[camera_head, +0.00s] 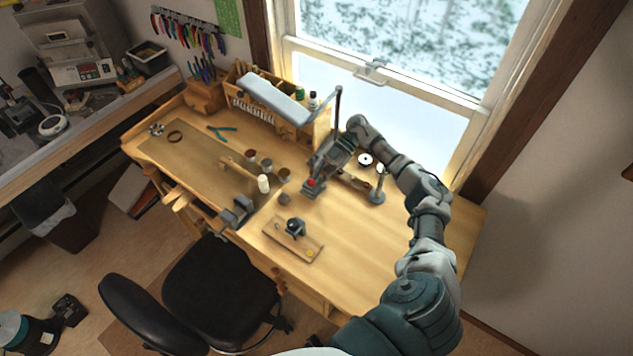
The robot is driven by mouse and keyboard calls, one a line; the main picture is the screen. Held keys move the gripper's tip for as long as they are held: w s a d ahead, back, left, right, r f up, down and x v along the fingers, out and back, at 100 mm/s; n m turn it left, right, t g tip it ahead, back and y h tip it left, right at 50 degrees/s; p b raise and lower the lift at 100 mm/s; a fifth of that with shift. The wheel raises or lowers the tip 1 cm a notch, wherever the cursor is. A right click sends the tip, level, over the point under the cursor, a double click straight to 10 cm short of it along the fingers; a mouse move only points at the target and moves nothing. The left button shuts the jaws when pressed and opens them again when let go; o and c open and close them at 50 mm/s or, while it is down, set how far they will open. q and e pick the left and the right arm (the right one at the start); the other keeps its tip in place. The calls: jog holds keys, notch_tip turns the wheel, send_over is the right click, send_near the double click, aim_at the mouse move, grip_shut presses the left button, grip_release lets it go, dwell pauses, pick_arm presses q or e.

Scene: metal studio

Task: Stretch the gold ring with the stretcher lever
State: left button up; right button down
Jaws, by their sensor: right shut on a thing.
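My right gripper (314,186) reaches over the middle of the bench from the right, fingers down. It is shut on a small red-tipped thing (311,182), perhaps the knob of the stretcher lever; the fingers hide most of it. A small wooden board (279,240) lies in front of the gripper on the bench. A dark round metal piece (295,227) stands on it, and a small yellow-gold spot (309,253), possibly the gold ring, lies near its right end. It is too small to tell for sure. My left gripper is not in view.
The wooden bench (375,245) is clear at the right front. A grey vise (236,213) sits at its front edge. A lamp (275,101) overhangs the back. A black chair (215,290) stands in front.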

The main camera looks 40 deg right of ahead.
jog(key=shift+w+d+r, duration=0.15)
jog(key=shift+r, duration=0.1)
jog(key=c, duration=1.3)
grip_release()
jog(key=shift+f, duration=0.1)
jog(key=shift+o, duration=0.2)
jog(key=shift+f, duration=0.1)
jog(key=v, duration=0.7)
jog(key=shift+d, duration=0.35)
